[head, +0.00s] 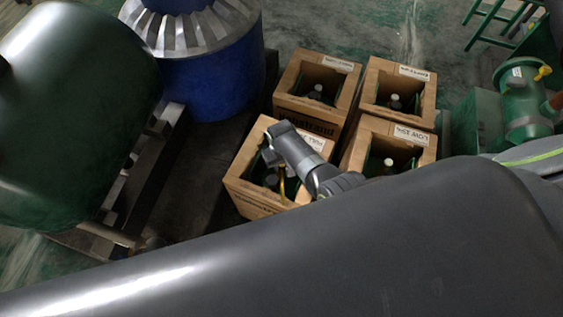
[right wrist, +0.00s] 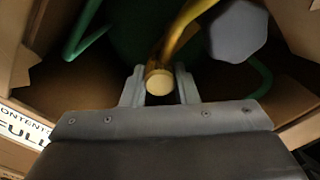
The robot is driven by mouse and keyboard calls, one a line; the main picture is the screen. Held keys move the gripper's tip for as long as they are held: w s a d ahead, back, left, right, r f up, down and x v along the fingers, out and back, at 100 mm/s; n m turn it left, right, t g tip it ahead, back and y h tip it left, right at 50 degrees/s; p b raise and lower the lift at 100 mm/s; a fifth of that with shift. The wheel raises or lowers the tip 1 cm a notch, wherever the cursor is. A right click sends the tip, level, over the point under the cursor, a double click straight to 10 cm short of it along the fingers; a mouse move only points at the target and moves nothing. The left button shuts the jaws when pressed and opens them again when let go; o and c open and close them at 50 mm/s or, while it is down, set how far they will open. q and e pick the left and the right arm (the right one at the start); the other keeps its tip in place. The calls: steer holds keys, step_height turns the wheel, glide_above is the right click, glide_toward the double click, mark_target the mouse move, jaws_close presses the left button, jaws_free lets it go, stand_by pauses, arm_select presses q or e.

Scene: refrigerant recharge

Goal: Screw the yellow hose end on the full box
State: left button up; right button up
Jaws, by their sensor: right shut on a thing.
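The full box (head: 250,198) is an open cardboard box at the front left of the group in the head view. Its label (right wrist: 22,125) reads "CONTENTS FULL" in the right wrist view. My right gripper (head: 277,168) reaches down into it from the right. In the right wrist view my right gripper (right wrist: 160,88) is shut on the yellow hose end (right wrist: 160,80), whose round pale face points at the camera. The yellow hose (head: 283,186) hangs below the gripper. A grey faceted cap (right wrist: 237,31) sits beside the hose, apart from the fingers. My left gripper is out of view.
Other open boxes with bottles stand close by: one behind (head: 290,103), one back right (head: 415,118), one right (head: 358,150). A blue tank (head: 215,85) and a dark green tank (head: 75,115) are at left. Green machinery (head: 525,105) is at right.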

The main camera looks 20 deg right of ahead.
stand_by(0.3)
steer(key=m, duration=0.3)
steer(key=shift+m, duration=0.4)
steer(key=shift+m+p, duration=0.3)
steer(key=shift+m, duration=0.7)
steer(key=o, duration=1)
steer(key=shift+f, duration=0.1)
step_height(320, 180, up, 7)
steer(key=p, duration=0.4)
steer(key=shift+f, duration=0.1)
step_height(320, 180, up, 11)
steer(key=p, duration=0.3)
steer(key=shift+f, duration=0.15)
